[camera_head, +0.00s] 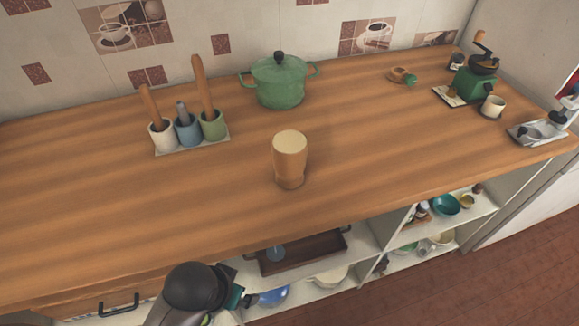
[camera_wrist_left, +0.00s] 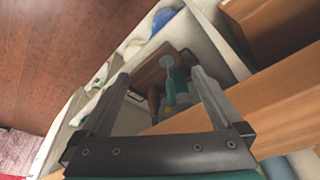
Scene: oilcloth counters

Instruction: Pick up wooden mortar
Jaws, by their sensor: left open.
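A wooden mortar (camera_head: 290,163), a light brown waisted vessel with a pale top, stands upright near the middle of the counter (camera_head: 390,140) in the head view. Part of my left arm shows at the bottom of the head view, in front of the counter edge and well apart from the mortar. In the left wrist view my left gripper (camera_wrist_left: 160,76) is open with nothing between its fingers. It faces the shelves under the counter, and the mortar is not in that view. My right gripper is not in view.
A green lidded pot (camera_head: 279,84) stands behind the mortar. A tray with several utensil cups (camera_head: 187,131) is to its left. Counter around the mortar is clear. Open shelves (camera_head: 365,245) hold dishes below.

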